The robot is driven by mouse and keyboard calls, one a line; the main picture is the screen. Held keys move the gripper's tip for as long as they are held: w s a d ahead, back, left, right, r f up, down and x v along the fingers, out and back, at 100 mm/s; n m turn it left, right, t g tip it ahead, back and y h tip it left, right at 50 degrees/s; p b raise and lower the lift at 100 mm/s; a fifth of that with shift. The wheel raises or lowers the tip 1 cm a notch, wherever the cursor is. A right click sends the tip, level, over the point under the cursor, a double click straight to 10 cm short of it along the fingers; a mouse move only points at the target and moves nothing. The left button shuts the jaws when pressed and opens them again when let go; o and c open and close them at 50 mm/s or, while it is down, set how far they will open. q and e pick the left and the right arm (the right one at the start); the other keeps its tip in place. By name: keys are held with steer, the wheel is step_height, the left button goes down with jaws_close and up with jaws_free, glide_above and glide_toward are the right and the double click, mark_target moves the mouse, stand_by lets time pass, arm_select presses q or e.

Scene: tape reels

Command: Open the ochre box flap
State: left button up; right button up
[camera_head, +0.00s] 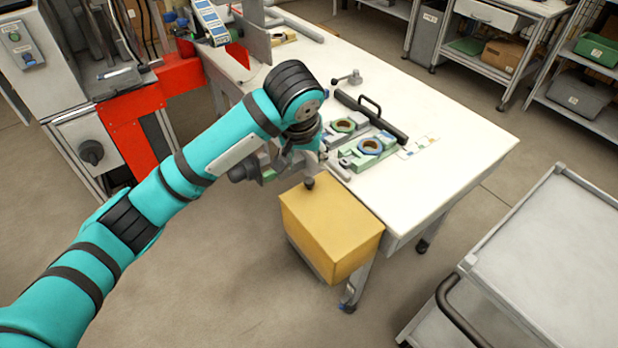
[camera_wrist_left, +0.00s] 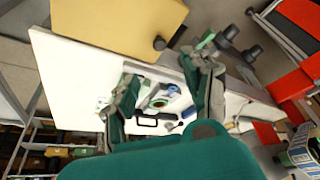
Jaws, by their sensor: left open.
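The ochre box (camera_head: 332,232) hangs at the near side of the white table, its top face shut. A dark round knob (camera_head: 309,183) stands on the box near its far left corner. In the left wrist view the ochre box (camera_wrist_left: 112,27) fills the top, with the knob (camera_wrist_left: 159,43) at its lower right edge. My left gripper (camera_head: 305,165) is just beyond the knob, partly hidden by its own wrist. In the left wrist view the left gripper (camera_wrist_left: 160,78) has its fingers spread with nothing between them. My right gripper is in neither view.
On the white table (camera_head: 440,150) are two green fixtures with rings (camera_head: 369,147) and a dark handled bar (camera_head: 370,115). A grey cart (camera_head: 555,240) stands at right. A red machine frame (camera_head: 135,115) stands at left. Floor left of the box is clear.

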mark_target(309, 180)
arm_select(q)
steer(key=x, duration=1.3)
steer(key=shift+f+b, duration=0.25)
steer(key=shift+b, duration=0.05)
steer(key=shift+c, duration=0.3)
jaws_close()
steer(key=shift+w, duration=0.1)
